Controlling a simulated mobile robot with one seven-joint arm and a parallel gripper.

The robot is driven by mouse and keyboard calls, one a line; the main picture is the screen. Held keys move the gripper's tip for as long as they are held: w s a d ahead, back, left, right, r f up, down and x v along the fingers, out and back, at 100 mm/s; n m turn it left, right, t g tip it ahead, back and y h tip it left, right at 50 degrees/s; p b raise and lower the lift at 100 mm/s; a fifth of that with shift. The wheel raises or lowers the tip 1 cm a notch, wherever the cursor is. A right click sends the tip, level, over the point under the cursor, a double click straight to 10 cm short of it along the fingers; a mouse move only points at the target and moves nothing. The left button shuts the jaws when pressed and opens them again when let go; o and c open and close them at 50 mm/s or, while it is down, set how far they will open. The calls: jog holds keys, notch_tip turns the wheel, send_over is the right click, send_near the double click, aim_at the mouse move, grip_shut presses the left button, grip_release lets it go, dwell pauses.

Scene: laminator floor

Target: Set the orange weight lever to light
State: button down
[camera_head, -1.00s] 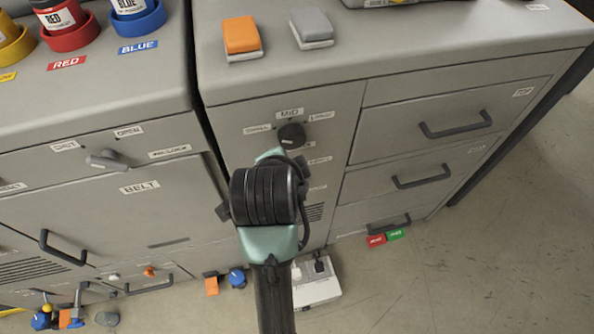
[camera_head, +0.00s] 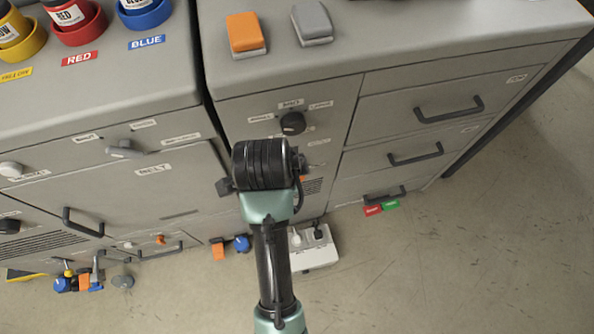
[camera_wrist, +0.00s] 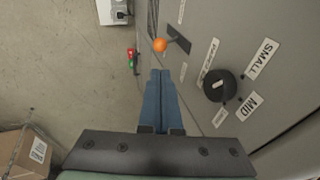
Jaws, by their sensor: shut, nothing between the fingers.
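The weight lever's orange ball knob (camera_wrist: 160,45) stands out from the grey cabinet front in the wrist view, beside a dark plate. A small bit of orange (camera_head: 302,178), probably this knob, shows just right of my wrist in the head view. My gripper (camera_wrist: 161,73) is shut and empty, its blue fingers together. In the wrist view the fingertips appear just below the knob with a small gap; I cannot tell the depth between them. In the head view my wrist hides the fingers and most of the lever. The small labels beside the lever are too small to read.
A black round dial (camera_wrist: 219,85) with SMALL and MID labels sits near the lever. Drawers with dark handles (camera_head: 449,108) are to the right. A white socket box (camera_head: 313,248) lies on the floor below. A cardboard box (camera_wrist: 24,155) stands on otherwise open floor.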

jog(key=x, duration=1.4)
jog(key=shift+b, duration=0.35)
jog(key=s+d+f+t+y+b, duration=0.1)
jog(key=s+f+t+y+b, duration=0.1)
jog(key=f+t+b, duration=0.5)
jog(key=s+b, duration=0.1)
jog(key=b, duration=0.4)
jog(key=shift+s+f+m+t, duration=0.15)
jog(key=shift+f+m+t, duration=0.15)
jog(key=shift+m+t, duration=0.1)
jog(key=shift+r, duration=0.1)
jog(key=shift+r+p, duration=0.7)
